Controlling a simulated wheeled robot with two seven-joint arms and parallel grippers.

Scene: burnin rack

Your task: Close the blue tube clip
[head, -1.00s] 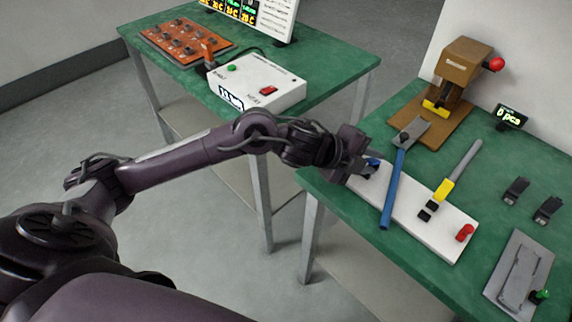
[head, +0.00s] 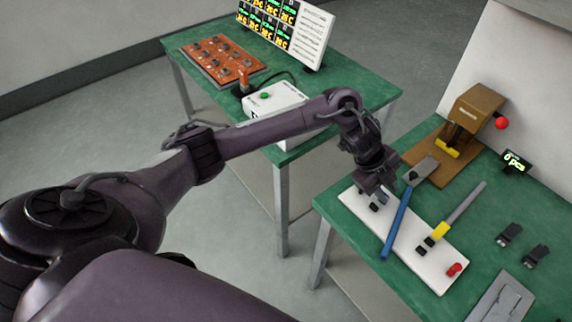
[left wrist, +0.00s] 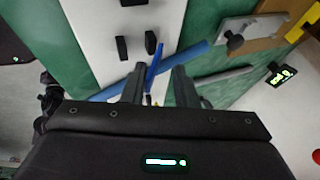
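My left gripper (head: 376,190) is over the far left end of the white board (head: 435,278), pointing down. In the left wrist view its two dark fingers (left wrist: 157,85) are apart, with the thin blue lever of the blue tube clip (left wrist: 154,65) showing between them. I cannot tell whether they touch it. Two small black blocks (left wrist: 137,45) stand on the board beside the lever. The gripper hides most of the clip in the head view. The blue tube (head: 396,228) lies slantwise across the board, close to the gripper. My right gripper is not in view.
On the same board are a yellow clip (head: 440,231), a grey tube (head: 466,203) and a red knob (head: 455,269). A brown press (head: 474,112) and a small display (head: 515,162) stand behind. Two black clips (head: 522,245) lie on the green table to the right.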

